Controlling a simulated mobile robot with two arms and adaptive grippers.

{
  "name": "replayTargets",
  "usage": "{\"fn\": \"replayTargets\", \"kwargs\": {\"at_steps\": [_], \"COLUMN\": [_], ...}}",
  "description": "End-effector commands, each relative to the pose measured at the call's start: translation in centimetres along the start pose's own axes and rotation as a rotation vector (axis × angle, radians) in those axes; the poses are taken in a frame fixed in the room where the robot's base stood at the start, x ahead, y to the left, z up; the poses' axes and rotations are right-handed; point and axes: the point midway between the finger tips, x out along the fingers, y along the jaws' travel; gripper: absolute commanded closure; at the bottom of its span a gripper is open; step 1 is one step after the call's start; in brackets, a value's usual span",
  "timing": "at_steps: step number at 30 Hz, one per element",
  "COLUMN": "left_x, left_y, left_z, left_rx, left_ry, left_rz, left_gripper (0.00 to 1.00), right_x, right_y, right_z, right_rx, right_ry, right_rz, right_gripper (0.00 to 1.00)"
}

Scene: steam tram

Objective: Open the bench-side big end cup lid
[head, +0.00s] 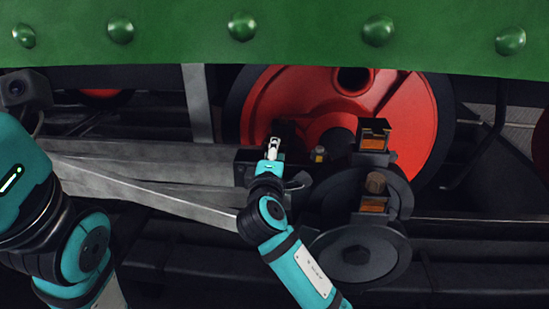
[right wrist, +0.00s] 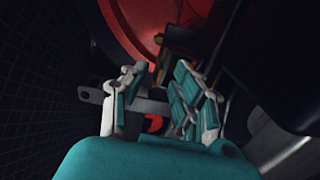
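My right gripper (head: 273,145) is in front of the red wheel (head: 411,125), at the end of a grey rod. In the right wrist view its white and teal fingers (right wrist: 160,92) are apart, with a grey bar (right wrist: 150,104) showing beyond and between them; contact cannot be told. To its right are a small brass-topped fitting (head: 319,154), a dark block with brass faces (head: 374,137) and a lower brass-coloured block (head: 374,195). I cannot tell which part is the cup lid. Dark parts behind the gripper are partly hidden. My left gripper is out of view.
Grey rods (head: 150,165) run in from the left towards the wheel. A round dark disc (head: 358,253) stands below the brass blocks. A green riveted panel (head: 290,38) overhangs the top. Dark beams cross below; the space is tight.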

Motion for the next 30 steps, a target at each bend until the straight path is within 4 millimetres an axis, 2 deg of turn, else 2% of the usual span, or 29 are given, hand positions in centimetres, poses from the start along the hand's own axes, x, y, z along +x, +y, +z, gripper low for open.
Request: {"fn": "replayTargets", "kwargs": {"at_steps": [9, 15, 30], "left_x": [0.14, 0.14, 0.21], "left_y": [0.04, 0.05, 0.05], "left_z": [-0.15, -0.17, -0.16], "left_rx": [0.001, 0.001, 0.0], "left_ry": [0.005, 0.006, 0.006], "left_rz": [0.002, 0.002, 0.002], "left_gripper": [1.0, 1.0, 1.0], "right_x": [0.25, 0.23, 0.21], "right_y": [0.06, 0.04, 0.02], "right_z": [-0.01, -0.01, 0.0], "right_rx": [0.0, 0.0, 0.0], "right_ry": [0.001, 0.0, 0.0], "right_rz": [0.0, 0.0, -0.002], "right_gripper": [0.73, 0.99, 1.0]}}
